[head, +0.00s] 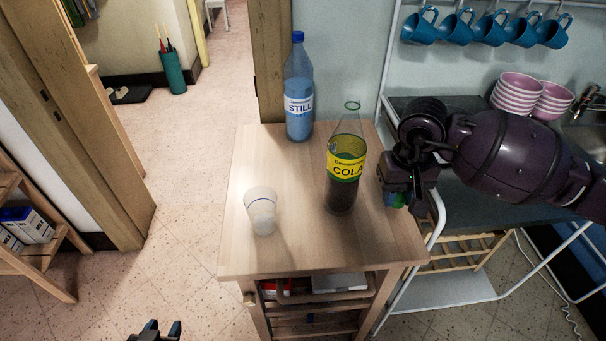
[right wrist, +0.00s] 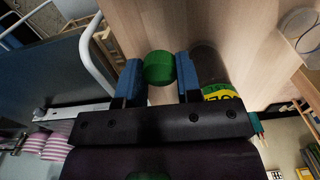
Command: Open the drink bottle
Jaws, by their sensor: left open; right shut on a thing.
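The cola bottle (head: 344,168) stands upright on the small wooden table (head: 240,250). It has a yellow label and dark liquid, and its neck shows no cap. My right gripper (head: 400,198) is to the right of the bottle, apart from it, by the table's right edge. In the right wrist view its blue fingers are shut on a green cap (right wrist: 159,68), and part of the bottle (right wrist: 210,68) shows beside them. My left gripper (head: 160,332) is only partly in view at the bottom edge, open and away from the table.
A blue-capped water bottle (head: 299,92) stands at the table's back, and a clear cup (head: 261,212) stands front left. Blue mugs (head: 420,25) hang above the counter at right, near pink bowls (head: 518,97). The floor left of the table is clear.

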